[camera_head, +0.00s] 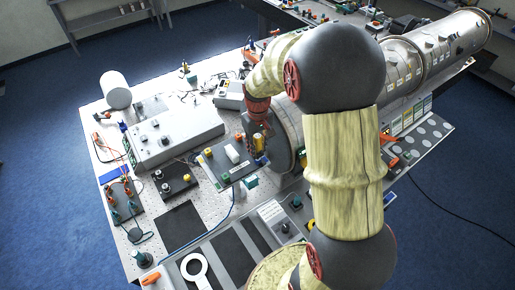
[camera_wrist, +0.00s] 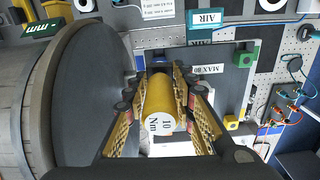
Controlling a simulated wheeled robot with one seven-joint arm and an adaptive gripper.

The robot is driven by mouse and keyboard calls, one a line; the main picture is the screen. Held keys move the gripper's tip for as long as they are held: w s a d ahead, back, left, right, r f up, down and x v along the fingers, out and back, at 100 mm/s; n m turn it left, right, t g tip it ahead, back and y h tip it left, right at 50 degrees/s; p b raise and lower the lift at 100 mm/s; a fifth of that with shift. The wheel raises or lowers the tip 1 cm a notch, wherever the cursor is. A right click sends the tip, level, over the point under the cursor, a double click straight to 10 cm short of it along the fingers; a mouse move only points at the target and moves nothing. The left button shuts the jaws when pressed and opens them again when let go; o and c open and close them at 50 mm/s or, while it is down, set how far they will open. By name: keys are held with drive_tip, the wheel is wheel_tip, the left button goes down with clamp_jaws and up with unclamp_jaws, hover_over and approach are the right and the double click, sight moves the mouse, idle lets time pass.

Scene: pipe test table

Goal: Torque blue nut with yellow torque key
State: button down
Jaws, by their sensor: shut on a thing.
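The yellow torque key (camera_wrist: 160,92) is a cylinder marked "10 Nm" on its end. In the wrist view, my gripper (camera_wrist: 166,70) is shut on it, with one finger on each side. In the head view, the yellow key (camera_head: 259,144) shows small below my gripper (camera_head: 258,128), beside the end of the large metal pipe. In the wrist view the key is over a grey panel (camera_wrist: 220,85) with a "MAX 80" label. Its far end is hidden by its own body and the fingers.
The large pipe's round end (camera_wrist: 92,95) stands close to the left of my gripper in the wrist view. A green block (camera_wrist: 246,60) and a small yellow block (camera_wrist: 231,122) are on the panel. A grey box (camera_head: 175,135) stands on the table to the left.

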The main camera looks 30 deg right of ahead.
sight(257, 136)
drive_tip(key=shift+r, duration=0.35)
drive_tip(key=shift+r+p, duration=0.9)
drive_tip(key=shift+r, duration=0.6)
idle(1.1)
